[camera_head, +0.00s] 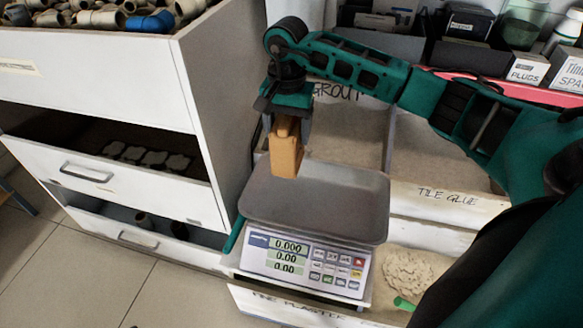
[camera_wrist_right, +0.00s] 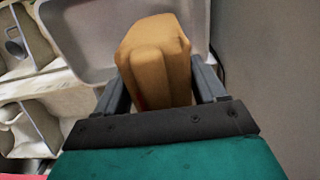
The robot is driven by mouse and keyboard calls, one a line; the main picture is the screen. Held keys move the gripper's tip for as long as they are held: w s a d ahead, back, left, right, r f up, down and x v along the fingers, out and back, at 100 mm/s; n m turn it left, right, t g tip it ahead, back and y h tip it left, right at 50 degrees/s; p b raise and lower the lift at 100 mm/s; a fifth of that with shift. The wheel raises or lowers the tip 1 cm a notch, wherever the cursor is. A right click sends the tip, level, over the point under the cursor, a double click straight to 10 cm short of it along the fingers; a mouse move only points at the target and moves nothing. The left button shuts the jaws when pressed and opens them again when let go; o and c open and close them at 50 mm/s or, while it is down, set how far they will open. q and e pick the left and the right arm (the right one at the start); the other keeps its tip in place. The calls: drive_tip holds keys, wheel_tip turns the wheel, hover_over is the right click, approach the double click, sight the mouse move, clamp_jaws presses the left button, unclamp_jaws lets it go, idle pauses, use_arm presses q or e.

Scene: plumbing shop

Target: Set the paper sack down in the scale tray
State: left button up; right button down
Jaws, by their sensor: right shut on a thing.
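The paper sack (camera_head: 286,150) is tan and hangs upright from my right gripper (camera_head: 288,115), over the back left part of the scale tray (camera_head: 330,205). In the right wrist view the sack (camera_wrist_right: 155,60) sits between the two fingers of my right gripper (camera_wrist_right: 165,90), which is shut on it. The grey tray also shows there (camera_wrist_right: 75,50) behind the sack. I cannot tell whether the sack's bottom touches the tray. The scale's display (camera_head: 287,255) reads 0.000. My left gripper is not in view.
A white drawer cabinet (camera_head: 215,90) stands close to the left of the scale, with its drawers pulled open. Bins marked grout and tile glue (camera_head: 447,197) lie behind and right of the scale. A powder heap (camera_head: 412,275) with a green scoop is at its right.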

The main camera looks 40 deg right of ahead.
wheel_tip(320, 180, down, 8)
drive_tip(key=shift+r+b, duration=0.1)
drive_tip(key=shift+b, duration=0.55)
drive_tip(key=shift+f+b, duration=0.45)
drive_tip(key=shift+f, duration=1.85)
drive_tip(key=shift+f, duration=0.1)
drive_tip(key=shift+c, duration=2.4)
unclamp_jaws()
drive_tip(key=shift+f, duration=0.1)
drive_tip(key=o, duration=0.4)
